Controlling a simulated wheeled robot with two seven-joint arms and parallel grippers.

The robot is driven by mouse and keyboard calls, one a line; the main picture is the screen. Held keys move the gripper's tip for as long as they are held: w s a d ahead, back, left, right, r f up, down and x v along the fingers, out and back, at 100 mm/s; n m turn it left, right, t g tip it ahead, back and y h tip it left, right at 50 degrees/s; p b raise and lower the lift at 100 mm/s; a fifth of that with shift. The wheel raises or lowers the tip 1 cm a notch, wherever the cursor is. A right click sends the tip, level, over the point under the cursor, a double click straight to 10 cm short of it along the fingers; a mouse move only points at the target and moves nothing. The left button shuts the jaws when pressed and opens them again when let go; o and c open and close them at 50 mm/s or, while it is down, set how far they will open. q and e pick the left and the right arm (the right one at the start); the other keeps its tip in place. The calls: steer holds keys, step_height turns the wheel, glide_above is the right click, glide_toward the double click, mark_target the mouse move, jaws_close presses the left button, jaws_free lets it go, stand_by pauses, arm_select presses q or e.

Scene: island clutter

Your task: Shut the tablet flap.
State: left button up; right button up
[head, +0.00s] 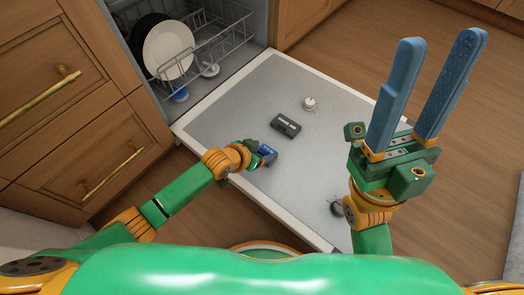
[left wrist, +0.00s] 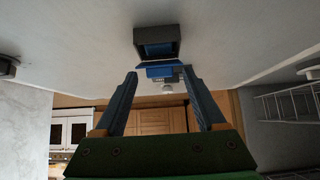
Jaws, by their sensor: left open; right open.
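The tablet dispenser (head: 286,125) is a small dark box on the inner face of the open dishwasher door (head: 235,110). In the left wrist view, a dark frame with a blue inside (left wrist: 156,44) shows above a dark and blue piece (left wrist: 160,69), which looks like the flap standing open; I cannot tell its exact angle. My left gripper (head: 268,155) is low over the door, just on the near side of the dispenser. Its open fingers (left wrist: 160,74) point towards the dispenser, with nothing held. My right gripper (head: 440,48) is raised at the right, open and empty.
A white round cap (head: 310,103) lies on the door behind the dispenser, and a dark round part (head: 337,207) near its right end. The rack (head: 215,50) holds a white plate (head: 168,50). Wooden drawers (head: 50,80) stand at the left. Floor at right is clear.

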arm_select(q)
jaws_close()
